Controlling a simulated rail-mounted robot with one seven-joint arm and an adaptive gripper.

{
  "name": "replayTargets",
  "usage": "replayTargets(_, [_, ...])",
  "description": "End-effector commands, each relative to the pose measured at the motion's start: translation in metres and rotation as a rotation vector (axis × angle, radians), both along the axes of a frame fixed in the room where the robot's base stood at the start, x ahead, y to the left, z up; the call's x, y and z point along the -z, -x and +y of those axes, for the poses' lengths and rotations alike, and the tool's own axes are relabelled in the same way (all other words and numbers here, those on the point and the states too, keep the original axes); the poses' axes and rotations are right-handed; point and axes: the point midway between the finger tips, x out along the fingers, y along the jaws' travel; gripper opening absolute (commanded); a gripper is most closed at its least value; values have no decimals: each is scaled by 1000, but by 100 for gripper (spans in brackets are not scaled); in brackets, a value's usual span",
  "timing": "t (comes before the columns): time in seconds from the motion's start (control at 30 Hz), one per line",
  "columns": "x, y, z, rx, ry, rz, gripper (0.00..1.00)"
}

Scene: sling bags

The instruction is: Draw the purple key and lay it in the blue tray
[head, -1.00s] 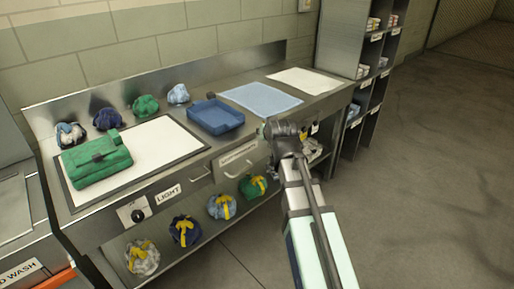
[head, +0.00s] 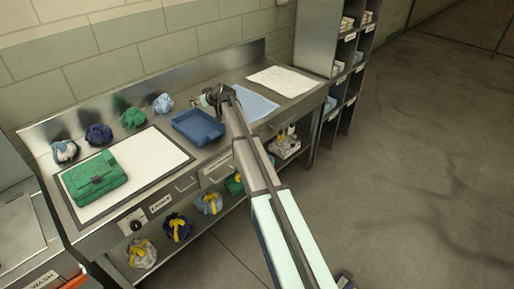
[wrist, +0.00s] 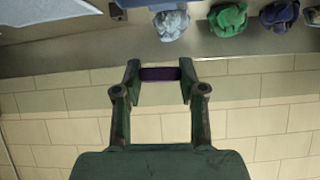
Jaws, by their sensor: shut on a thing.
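My gripper (head: 214,97) is over the counter near the back right corner of the blue tray (head: 198,127). In the wrist view my gripper (wrist: 160,73) has its two fingertips on either side of a short dark purple piece (wrist: 160,74), which I take to be the purple key. It spans the gap between them. The key cannot be made out in the head view. The blue tray looks empty. A strip of blue, likely the tray's edge (wrist: 165,5), shows at the top of the wrist view.
A green bag (head: 95,178) lies on the white mat at the left. Several bundled bags (head: 133,117) line the back of the counter. A light blue cloth (head: 258,105) and a white sheet (head: 285,80) lie to the right. More bundles with yellow straps (head: 178,227) sit on the shelf below.

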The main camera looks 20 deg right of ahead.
Motion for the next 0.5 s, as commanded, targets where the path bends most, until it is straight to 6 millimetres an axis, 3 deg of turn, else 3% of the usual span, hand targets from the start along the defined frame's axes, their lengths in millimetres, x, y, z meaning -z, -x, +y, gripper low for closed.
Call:
replayTargets(0.1, [-1, -14, -1, -24, 0, 2, 1])
replayTargets(0.5, [26, -15, 0, -31, 0, 3, 1])
